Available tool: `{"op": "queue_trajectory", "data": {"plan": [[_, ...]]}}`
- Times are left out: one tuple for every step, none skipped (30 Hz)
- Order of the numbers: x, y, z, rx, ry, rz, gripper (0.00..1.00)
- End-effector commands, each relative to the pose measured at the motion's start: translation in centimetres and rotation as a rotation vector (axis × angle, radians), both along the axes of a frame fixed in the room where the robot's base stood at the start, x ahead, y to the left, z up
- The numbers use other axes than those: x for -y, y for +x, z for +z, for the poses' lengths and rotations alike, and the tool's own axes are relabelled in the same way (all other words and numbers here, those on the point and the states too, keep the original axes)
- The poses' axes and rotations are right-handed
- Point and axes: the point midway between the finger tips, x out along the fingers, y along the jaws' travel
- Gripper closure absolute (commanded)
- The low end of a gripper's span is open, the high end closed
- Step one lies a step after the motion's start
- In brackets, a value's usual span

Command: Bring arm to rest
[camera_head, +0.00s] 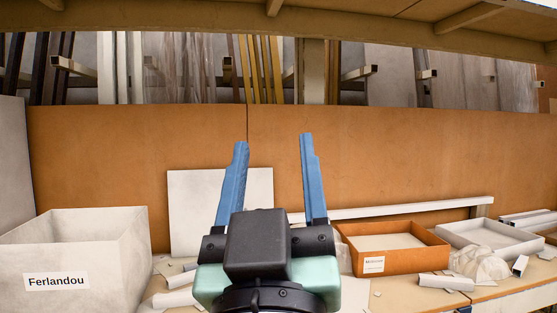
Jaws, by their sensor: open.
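My gripper (272,155) is in the middle of the head view, with two blue fingers pointing up and spread apart. It is open and nothing is between the fingers. The dark block and pale green body of its wrist show below the fingers. The wrist hides part of the bench behind it. The rest of my arm is out of sight below the frame.
A white bin (130,255) labelled "Ferlandou" stands at left. An orange tray (393,264) and a white tray (515,247) lie at right on the bench (500,289). A white panel (195,200) leans on the orange backboard (400,150). A shelf (150,25) overhangs above.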

Motion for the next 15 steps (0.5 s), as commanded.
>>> {"op": "queue_trajectory", "data": {"plan": [[0.3,-2.1,1.6,0.077,0.045,0.034,0.4],[0.3,-3.2,2.3,0.115,0.066,0.055,0.4],[0.4,-4.2,3.0,0.153,0.088,0.077,0.4],[0.4,-4.9,3.4,0.173,0.1,0.089,0.4],[0.5,-5.3,3.7,0.19,0.11,0.099,0.4],[0.5,-5.8,4.0,0.205,0.117,0.108,0.4],[0.5,-5.9,4.1,0.211,0.122,0.112,0.4],[0.5,-6.0,4.2,0.214,0.124,0.115,0.4],[0.5,-6.1,4.2,0.215,0.125,0.116,0.4],[0.5,-6.0,4.2,0.215,0.125,0.116,0.4],[0.5,-6.0,4.1,0.214,0.124,0.115,0.4],[0.5,-6.0,4.1,0.213,0.124,0.115,0.4],[0.5,-6.0,4.1,0.213,0.123,0.115,0.4],[0.5,-6.0,4.1,0.213,0.123,0.115,0.4],[0.5,-6.0,4.1,0.212,0.123,0.114,0.4]]}}
